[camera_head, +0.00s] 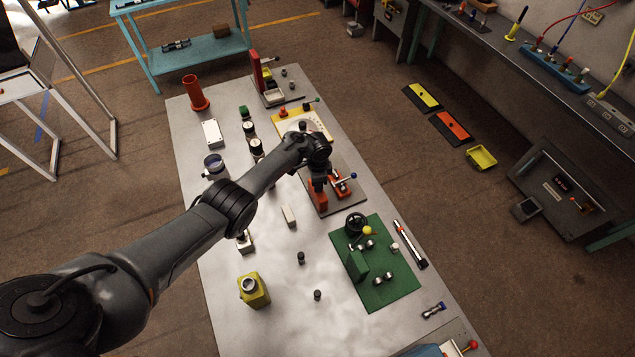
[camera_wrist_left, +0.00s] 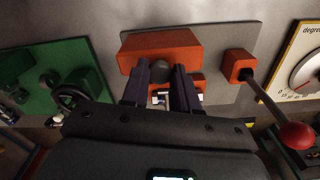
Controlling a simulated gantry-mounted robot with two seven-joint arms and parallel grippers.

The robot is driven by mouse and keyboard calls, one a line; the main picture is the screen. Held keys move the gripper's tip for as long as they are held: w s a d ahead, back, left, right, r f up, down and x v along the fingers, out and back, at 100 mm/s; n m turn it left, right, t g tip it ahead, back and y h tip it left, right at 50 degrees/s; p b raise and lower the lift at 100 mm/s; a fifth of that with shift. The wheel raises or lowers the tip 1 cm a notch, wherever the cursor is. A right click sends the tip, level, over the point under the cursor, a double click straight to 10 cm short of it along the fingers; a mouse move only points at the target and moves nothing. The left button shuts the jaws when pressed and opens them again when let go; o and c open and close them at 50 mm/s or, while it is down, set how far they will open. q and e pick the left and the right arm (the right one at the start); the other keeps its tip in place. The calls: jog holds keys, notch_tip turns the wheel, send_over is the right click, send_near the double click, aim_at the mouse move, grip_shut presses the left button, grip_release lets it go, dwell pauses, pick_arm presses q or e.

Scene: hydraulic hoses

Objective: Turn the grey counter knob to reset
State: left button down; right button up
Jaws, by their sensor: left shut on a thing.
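In the left wrist view a grey knob (camera_wrist_left: 160,72) sits against an orange block (camera_wrist_left: 185,46) on a grey plate (camera_wrist_left: 222,88). My left gripper (camera_wrist_left: 160,80) is shut on the knob, with one dark finger on each side of it. In the head view my left gripper (camera_head: 318,180) is at the orange fixture (camera_head: 318,202), right of the table's middle. The arm and gripper hide the knob there. The counter's digits cannot be read. My right gripper is not in view.
A lever with a red ball (camera_wrist_left: 298,135) stands beside the block in the wrist view. A green plate (camera_head: 395,290) with a handwheel (camera_head: 355,222) lies nearer on the table. A dial panel (camera_head: 316,121) is beyond the fixture. A yellow container (camera_head: 255,292) stands at the front left.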

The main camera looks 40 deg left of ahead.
pick_arm(q)
jog(key=c, duration=0.9)
grip_release()
jog(key=shift+o, duration=0.2)
jog(key=shift+r+p, duration=0.35)
jog(key=shift+r, duration=0.3)
notch_tip(320, 180, up, 10)
jog(key=p, duration=0.3)
jog(key=shift+f, duration=0.25)
